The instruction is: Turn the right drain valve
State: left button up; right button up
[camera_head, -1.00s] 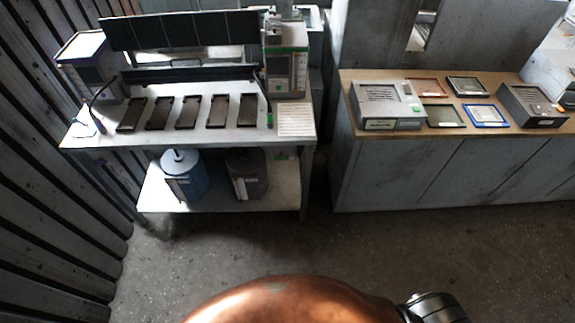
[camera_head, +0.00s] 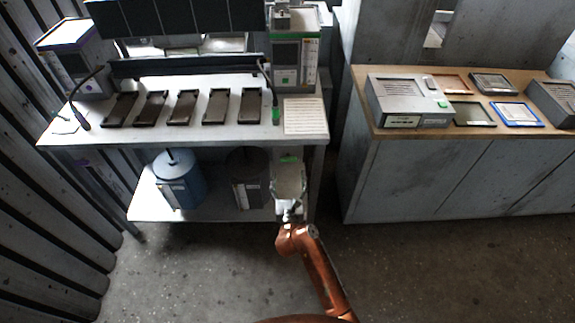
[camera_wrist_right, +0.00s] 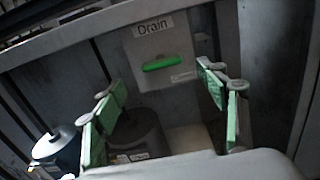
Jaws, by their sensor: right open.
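A green bar-shaped valve handle (camera_wrist_right: 162,63) sits roughly level on a grey plate labelled "Drain" (camera_wrist_right: 186,40) in the right wrist view. In the head view the green handle (camera_head: 290,159) shows just under the table top's front edge, at the right end. My right gripper (camera_head: 289,182) is in front of and below it, partly covering the plate. In the wrist view my right gripper (camera_wrist_right: 162,82) is open, its green-padded fingers wide apart on either side of the handle, with nothing between them and apart from it. My left gripper is not in view.
The metal table (camera_head: 85,138) overhangs the valve area. A blue canister (camera_head: 180,182) and a dark canister (camera_head: 247,180) stand on the lower shelf, left of the gripper. A table leg is close on the right. A cabinet (camera_head: 430,180) stands farther right; the floor in front is clear.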

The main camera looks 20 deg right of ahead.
aim_at(288, 161)
jog(key=b+x, duration=0.1)
jog(key=x, duration=0.4)
jog(key=shift+w+f, duration=0.15)
jog(key=shift+w, duration=0.05)
jog(key=shift+w+d, duration=0.2)
jog(key=shift+w, duration=0.4)
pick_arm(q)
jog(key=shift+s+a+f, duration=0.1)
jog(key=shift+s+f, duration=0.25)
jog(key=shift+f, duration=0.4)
pick_arm(e)
jog(key=shift+c, duration=0.5)
jog(key=c, duration=1.1)
jog(key=shift+o, duration=0.2)
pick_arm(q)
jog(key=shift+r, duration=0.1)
